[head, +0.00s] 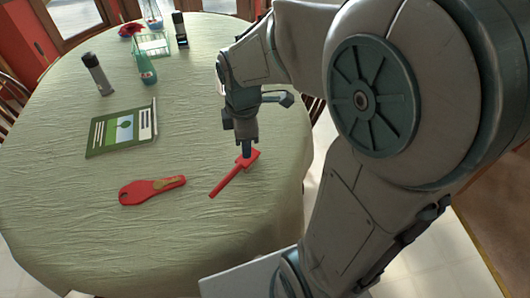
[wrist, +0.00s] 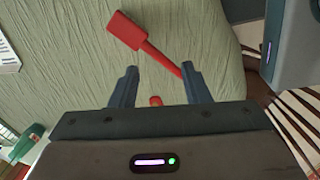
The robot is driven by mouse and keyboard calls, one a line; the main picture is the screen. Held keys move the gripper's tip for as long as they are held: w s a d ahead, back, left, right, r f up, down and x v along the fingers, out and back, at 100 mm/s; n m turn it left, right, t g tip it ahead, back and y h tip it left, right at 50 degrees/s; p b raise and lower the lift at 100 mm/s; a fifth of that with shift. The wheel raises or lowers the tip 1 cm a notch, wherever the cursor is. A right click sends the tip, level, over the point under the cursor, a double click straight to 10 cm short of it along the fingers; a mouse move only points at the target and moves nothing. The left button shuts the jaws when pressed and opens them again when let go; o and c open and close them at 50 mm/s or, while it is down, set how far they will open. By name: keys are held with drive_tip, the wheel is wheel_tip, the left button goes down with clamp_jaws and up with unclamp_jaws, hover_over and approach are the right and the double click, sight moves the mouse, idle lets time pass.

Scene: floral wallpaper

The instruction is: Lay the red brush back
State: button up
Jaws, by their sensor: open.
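The red brush (head: 229,179) lies on the green cloth, its wide end at upper right and its thin handle pointing to lower left in the head view. In the wrist view the brush (wrist: 130,33) lies beyond my fingertips, with its handle running toward the right finger. My gripper (head: 246,154) points down by the wide end in the head view; its height above the cloth is hard to tell. In the wrist view my gripper (wrist: 158,68) is open. A small red piece shows between the finger bases, mostly hidden; I cannot tell what it belongs to.
A flat red spoon-shaped piece (head: 151,189) with a brownish patch lies left of the brush. The front cloth is clear.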

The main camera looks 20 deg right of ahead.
drive_tip(key=s+d+r+m+t, duration=0.1)
drive_tip(key=s+d+r+m, duration=0.1)
drive_tip(key=s+m, duration=0.7)
drive_tip(key=r+m, duration=0.1)
drive_tip(key=m, duration=0.6)
drive_tip(key=shift+r+t, duration=0.3)
drive_tip(key=shift+r, duration=0.05)
drive_tip(key=shift+d, duration=0.1)
drive_tip(key=p+v, duration=0.2)
drive_tip(key=v, duration=0.1)
drive_tip(key=shift+w+p, duration=0.3)
drive_tip(key=shift+p, duration=0.05)
